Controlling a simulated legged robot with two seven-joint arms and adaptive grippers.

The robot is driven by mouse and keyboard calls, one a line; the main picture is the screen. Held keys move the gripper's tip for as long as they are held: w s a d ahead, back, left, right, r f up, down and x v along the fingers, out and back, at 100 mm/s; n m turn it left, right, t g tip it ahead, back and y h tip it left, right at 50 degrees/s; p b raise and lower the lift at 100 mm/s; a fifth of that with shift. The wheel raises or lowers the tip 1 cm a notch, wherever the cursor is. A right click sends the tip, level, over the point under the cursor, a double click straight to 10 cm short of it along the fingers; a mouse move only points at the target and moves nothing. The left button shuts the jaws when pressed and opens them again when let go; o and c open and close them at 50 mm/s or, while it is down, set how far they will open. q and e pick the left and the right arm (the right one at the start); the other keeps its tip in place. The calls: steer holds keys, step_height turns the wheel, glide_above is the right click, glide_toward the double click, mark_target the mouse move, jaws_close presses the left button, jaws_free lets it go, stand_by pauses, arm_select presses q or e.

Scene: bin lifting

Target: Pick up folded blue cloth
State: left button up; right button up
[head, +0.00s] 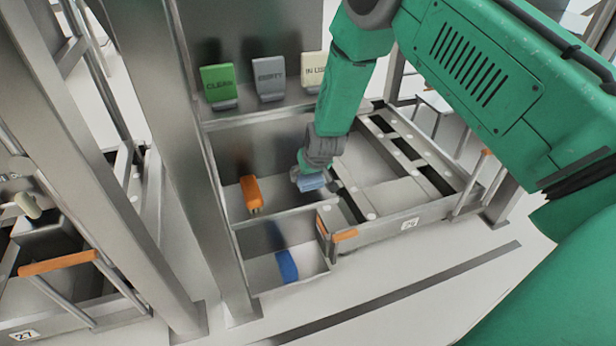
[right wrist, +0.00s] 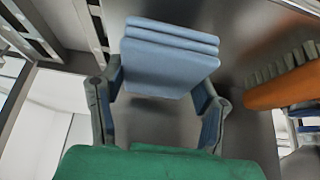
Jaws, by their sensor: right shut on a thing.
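The folded light-blue cloth (right wrist: 168,62) fills the upper middle of the right wrist view, its stacked layers showing. My right gripper (right wrist: 160,92) is shut on it, with one finger at each side of the cloth. My left gripper is not in view.
An orange brush (head: 251,193) stands left of the cloth. A darker blue item (head: 287,266) lies in the front compartment. Green, grey and cream signs (head: 219,84) stand behind. Bin walls and an orange handle (head: 345,235) are close in front.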

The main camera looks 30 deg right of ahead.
steer(key=s+a+p, duration=0.2)
steer(key=s, duration=0.6)
steer(key=s+a+p, duration=0.1)
steer(key=s+a, duration=0.1)
steer(key=s, duration=0.7)
steer(key=shift+s+p, duration=0.25)
steer(key=shift+p, duration=0.1)
steer(key=shift+c, duration=0.2)
